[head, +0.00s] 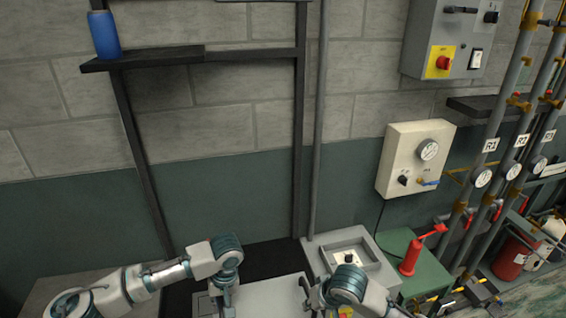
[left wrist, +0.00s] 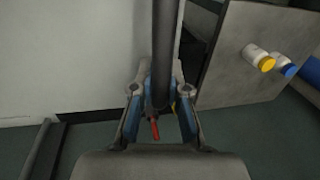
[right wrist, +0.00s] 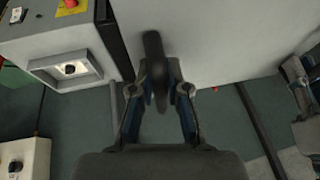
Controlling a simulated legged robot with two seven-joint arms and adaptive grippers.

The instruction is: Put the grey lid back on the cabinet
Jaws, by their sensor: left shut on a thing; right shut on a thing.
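The grey lid (head: 265,298) is a flat light panel at the bottom of the head view, between my two grippers. My left gripper (head: 222,300) is shut on a dark bar handle (left wrist: 164,45) at one side of the lid; the lid fills the upper left of the left wrist view (left wrist: 75,55). My right gripper (head: 314,304) is shut on another dark handle (right wrist: 154,55) at the other side; the lid's face shows in the right wrist view (right wrist: 225,40). The lid's near edge is cut off in the head view. I cannot clearly make out the cabinet's opening.
A grey box with a recessed knob panel (head: 346,253) stands close right of the lid. Further right are a green table (head: 425,275) with a red tool (head: 411,256) and pipes. A black frame with a shelf (head: 150,58) holding a blue canister (head: 104,35) stands behind.

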